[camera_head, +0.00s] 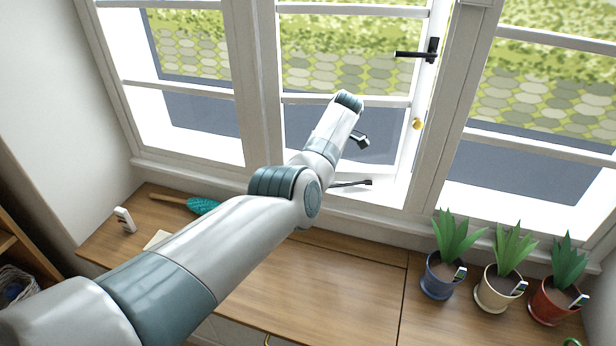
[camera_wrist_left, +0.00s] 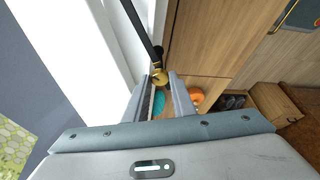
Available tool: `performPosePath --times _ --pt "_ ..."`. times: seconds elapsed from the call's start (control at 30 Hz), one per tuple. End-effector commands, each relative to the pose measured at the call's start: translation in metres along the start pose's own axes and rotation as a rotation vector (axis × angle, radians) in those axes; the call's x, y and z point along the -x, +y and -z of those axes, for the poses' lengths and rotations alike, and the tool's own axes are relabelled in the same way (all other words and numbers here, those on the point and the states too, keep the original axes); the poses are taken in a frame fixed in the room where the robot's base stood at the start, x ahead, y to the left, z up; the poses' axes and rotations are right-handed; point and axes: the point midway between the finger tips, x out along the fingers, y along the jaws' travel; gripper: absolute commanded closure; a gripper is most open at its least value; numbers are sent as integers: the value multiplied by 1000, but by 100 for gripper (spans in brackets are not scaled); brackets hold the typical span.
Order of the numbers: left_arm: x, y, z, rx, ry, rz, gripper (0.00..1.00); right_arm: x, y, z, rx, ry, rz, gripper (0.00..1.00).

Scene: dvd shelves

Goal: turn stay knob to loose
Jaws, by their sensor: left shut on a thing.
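The stay knob (camera_wrist_left: 157,80) is a small brass knob at the end of the black stay bar (camera_wrist_left: 138,28) in the left wrist view. My left gripper (camera_wrist_left: 164,78) is shut on the knob, with one finger on each side of it. In the head view the stay (camera_head: 352,183) is a dark bar low at the middle window, just above the sill. My left arm reaches across from the lower left and hides part of that window; its fingertips cannot be made out clearly there. My right gripper is not in view.
The middle casement has a black handle (camera_head: 418,54) and a small brass fitting (camera_head: 417,123). Potted plants in a blue pot (camera_head: 437,279), a cream pot (camera_head: 492,293) and a red pot (camera_head: 549,305) stand at right. A turquoise brush (camera_head: 203,206) lies at left. The wooden top (camera_head: 345,285) is clear in the middle.

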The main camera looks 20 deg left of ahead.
Motion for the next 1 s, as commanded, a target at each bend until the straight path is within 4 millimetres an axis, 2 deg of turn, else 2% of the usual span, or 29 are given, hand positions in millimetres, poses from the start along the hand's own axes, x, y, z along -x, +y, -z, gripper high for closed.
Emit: performPosePath --times 0.17,0.2,0.27,0.67,0.87,1.0 --pt "0 0 -1 -2 -1 1 99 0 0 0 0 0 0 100" --pt "-1 0 -1 -2 -1 1 70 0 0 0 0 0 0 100" --pt "-1 0 -1 -2 -1 1 59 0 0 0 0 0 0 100" --pt "3 0 0 -1 0 0 59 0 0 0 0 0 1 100" --pt "20 0 0 -1 -1 -2 59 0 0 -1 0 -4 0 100" --pt "41 1 0 -1 -1 -3 59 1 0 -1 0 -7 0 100"
